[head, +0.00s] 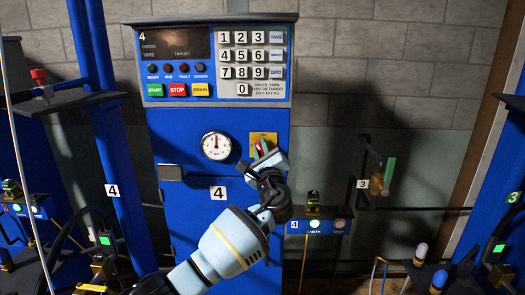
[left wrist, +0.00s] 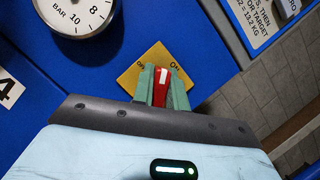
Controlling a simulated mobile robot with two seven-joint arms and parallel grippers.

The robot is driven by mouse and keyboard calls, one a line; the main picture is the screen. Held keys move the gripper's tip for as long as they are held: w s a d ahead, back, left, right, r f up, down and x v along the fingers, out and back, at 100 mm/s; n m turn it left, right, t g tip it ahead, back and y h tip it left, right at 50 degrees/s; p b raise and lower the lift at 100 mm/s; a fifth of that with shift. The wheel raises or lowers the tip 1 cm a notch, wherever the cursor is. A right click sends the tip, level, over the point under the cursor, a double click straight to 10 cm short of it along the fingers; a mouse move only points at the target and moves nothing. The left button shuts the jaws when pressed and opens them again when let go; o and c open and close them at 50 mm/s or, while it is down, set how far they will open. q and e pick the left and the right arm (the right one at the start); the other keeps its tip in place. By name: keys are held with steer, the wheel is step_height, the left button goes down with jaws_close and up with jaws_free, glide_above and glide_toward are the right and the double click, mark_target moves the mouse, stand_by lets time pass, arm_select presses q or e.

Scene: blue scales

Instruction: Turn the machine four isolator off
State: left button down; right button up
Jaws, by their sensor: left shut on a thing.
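The machine four isolator is a yellow plate (head: 257,137) with a red handle (head: 264,146), on the blue cabinet right of the round gauge. In the left wrist view the plate (left wrist: 138,77) carries dark lettering, with ON readable on its right part. My left gripper (head: 262,151) reaches up to the isolator from below. In the left wrist view its green fingertips (left wrist: 163,84) are on both sides of the red handle (left wrist: 178,92), which has a white mark, and are shut on it. The fingers hide part of the handle and plate. My right gripper is out of view.
The gauge (head: 216,146) is close left of the isolator. A keypad (head: 253,62) and the START, STOP and DRAIN buttons (head: 178,90) are above. A small lamp box (head: 318,227) stands lower right. Grey wall shows to the right.

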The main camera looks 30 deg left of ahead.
arm_select(q)
steer(key=n+g, duration=0.1)
steer(key=n, duration=0.2)
steer(key=n+g, duration=0.1)
steer(key=n, duration=0.1)
steer(key=shift+f+n+g+y, duration=0.15)
steer(key=shift+n+g+y, duration=0.15)
steer(key=shift+n+y, duration=0.1)
steer(key=n+g, duration=0.1)
steer(key=n, duration=0.3)
steer(key=shift+a+h, duration=0.1)
steer(key=shift+h, duration=0.2)
steer(key=shift+f+n+g+h, duration=0.1)
steer(key=shift+n+g+h, duration=0.3)
steer(key=shift+n, duration=0.5)
steer(key=c, duration=1.4)
jaws_free()
steer(key=shift+s, duration=0.1)
